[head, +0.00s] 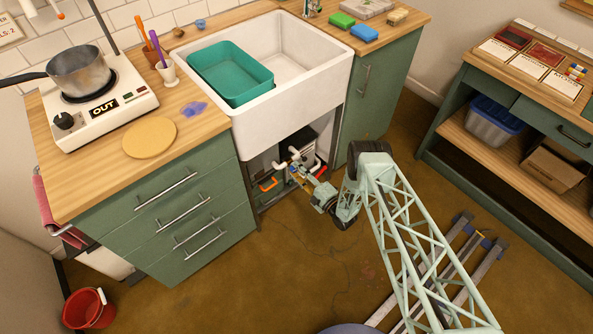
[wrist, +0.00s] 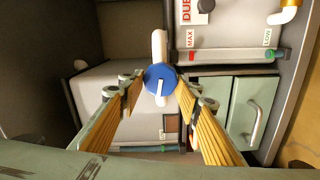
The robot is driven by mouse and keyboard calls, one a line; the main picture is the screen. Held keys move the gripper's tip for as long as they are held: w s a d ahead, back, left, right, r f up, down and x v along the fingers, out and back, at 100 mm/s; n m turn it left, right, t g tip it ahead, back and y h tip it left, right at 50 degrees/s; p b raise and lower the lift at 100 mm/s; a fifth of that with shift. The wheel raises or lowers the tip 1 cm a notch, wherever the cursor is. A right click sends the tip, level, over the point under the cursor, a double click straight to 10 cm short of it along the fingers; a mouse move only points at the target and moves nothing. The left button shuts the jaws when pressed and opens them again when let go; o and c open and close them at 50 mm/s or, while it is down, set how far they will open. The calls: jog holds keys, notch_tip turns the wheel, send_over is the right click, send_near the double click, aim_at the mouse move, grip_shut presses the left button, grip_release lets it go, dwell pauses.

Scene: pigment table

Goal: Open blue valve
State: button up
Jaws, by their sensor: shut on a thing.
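The blue valve (wrist: 160,79) is a round blue knob with a short pale mark lying roughly crosswise in the wrist view. It sits on a white pipe (wrist: 159,45). My gripper (wrist: 158,84) is shut on the knob, with one ribbed yellow-brown finger on each side. In the head view my gripper (head: 301,176) reaches into the open space under the sink (head: 300,103). The valve is too small and too covered there to make out clearly.
A grey panel (wrist: 228,25) with a red-to-green strip (wrist: 228,55) marked MAX and LOW is close on the right in the wrist view. An orange handle (head: 268,185) and pipes crowd the cupboard.

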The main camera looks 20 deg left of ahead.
jog(key=shift+n, duration=0.5)
jog(key=o, duration=0.8)
jog(key=shift+d, duration=0.1)
jog(key=v, duration=1.2)
jog(key=shift+w, duration=0.1)
